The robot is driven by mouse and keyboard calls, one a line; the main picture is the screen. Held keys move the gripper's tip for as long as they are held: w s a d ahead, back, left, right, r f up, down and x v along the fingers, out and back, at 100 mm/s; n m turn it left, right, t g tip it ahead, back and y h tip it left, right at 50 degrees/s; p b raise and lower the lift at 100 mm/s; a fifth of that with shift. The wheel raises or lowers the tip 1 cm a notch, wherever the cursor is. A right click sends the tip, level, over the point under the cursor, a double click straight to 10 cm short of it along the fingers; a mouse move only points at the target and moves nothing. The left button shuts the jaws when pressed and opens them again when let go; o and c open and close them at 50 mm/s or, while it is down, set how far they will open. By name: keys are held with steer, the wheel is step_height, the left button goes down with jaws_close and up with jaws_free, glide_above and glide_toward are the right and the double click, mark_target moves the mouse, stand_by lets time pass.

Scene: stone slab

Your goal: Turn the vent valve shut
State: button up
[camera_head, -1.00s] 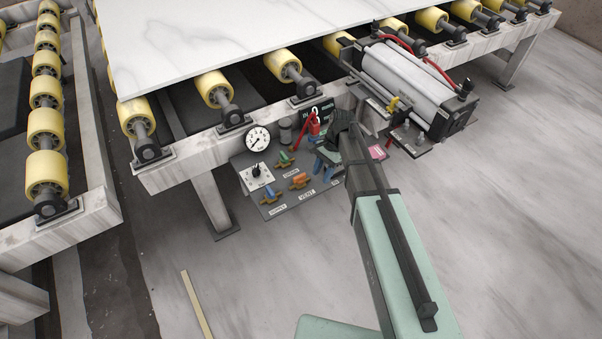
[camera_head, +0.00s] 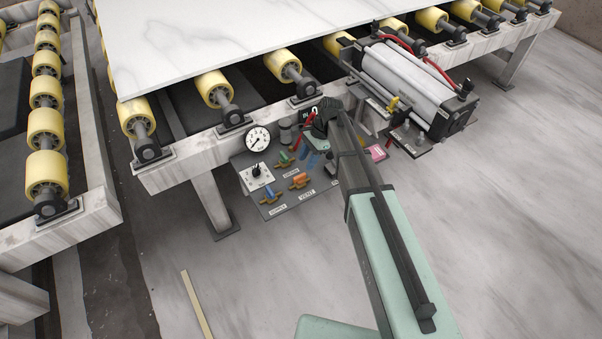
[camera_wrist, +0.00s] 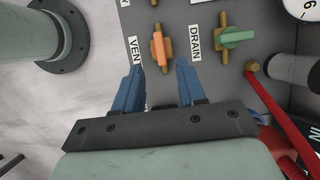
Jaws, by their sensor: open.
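The vent valve has an orange handle (camera_head: 299,180) on a brass body, on the grey panel under the roller frame. In the wrist view its orange handle (camera_wrist: 160,50) lies lengthwise along the brass body, beside the partly covered VENT label (camera_wrist: 137,50). My gripper (camera_wrist: 160,66) is open, its two blue fingers pointing at the valve. The fingertips lie to either side of the valve's near end in the picture. The gap in depth cannot be told. In the head view my gripper (camera_head: 311,161) hangs at the panel's upper right, and my wrist hides part of the panel there.
A green drain valve (camera_wrist: 237,37) stands right of the vent valve, its handle across its body. A blue-handled supply valve (camera_head: 270,194), a black knob (camera_head: 257,170) and a gauge (camera_head: 258,138) are close by. A red handle (camera_wrist: 285,115) lies right of my gripper.

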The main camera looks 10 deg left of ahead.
mark_target(300, 175)
steer(key=shift+x, duration=3.55)
jaws_close()
